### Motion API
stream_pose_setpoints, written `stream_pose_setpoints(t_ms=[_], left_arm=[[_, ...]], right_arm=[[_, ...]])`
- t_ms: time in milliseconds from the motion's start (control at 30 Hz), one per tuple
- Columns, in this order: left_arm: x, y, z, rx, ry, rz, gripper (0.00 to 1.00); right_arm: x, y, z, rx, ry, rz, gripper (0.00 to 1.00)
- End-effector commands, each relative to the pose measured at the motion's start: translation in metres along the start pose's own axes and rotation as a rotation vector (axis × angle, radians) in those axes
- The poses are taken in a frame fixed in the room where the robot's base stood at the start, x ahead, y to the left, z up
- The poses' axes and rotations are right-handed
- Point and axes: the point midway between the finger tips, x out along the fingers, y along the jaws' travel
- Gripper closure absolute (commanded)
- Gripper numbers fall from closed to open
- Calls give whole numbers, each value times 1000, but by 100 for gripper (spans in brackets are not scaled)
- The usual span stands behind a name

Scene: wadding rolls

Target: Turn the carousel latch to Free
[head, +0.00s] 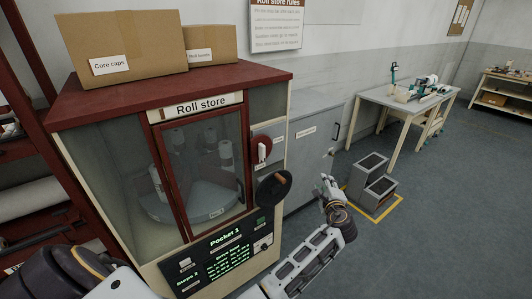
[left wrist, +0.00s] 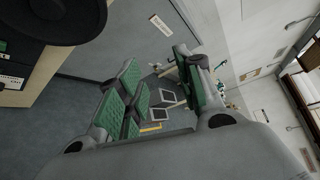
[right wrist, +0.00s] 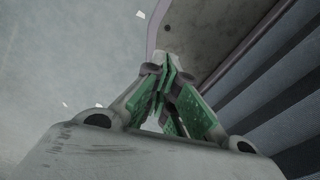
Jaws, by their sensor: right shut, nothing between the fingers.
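The Roll store cabinet (head: 115,165) stands at the left in the head view, with a carousel (head: 185,205) behind its glass door. On its right side is a red round plate with a white lever, which looks like the latch (head: 262,149); the lever stands near upright. Small labels around it are too small to read. Below it is a black crank wheel (head: 273,188) with a wooden knob; it also shows in the left wrist view (left wrist: 55,18). My left gripper (head: 328,184) is open and empty, right of the wheel, apart from it. My right gripper (right wrist: 167,68) is shut and empty, outside the head view.
A lit panel (head: 222,255) reads Pocket 1. Cardboard boxes (head: 125,45) sit on the cabinet. A grey cupboard (head: 308,160) stands behind my left gripper, with grey steps (head: 372,178) on a yellow-marked floor patch and a workbench (head: 400,100) to the right. Open floor lies at the right.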

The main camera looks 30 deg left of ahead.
Motion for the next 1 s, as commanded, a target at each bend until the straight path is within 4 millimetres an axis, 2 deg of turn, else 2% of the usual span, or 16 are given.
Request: stream_pose_setpoints(t_ms=[200,500,800,1000], left_arm=[[-15,-31,56,236,-203,-10,64],[-39,-48,118,539,-446,88,64],[-58,-39,152,828,-580,275,64],[-66,-29,160,994,-582,400,64]], right_arm=[[0,6,2,-2,-3,6,100],[0,11,3,-1,-5,11,100],[0,10,3,-1,-5,10,100],[0,8,3,0,-5,8,100]])
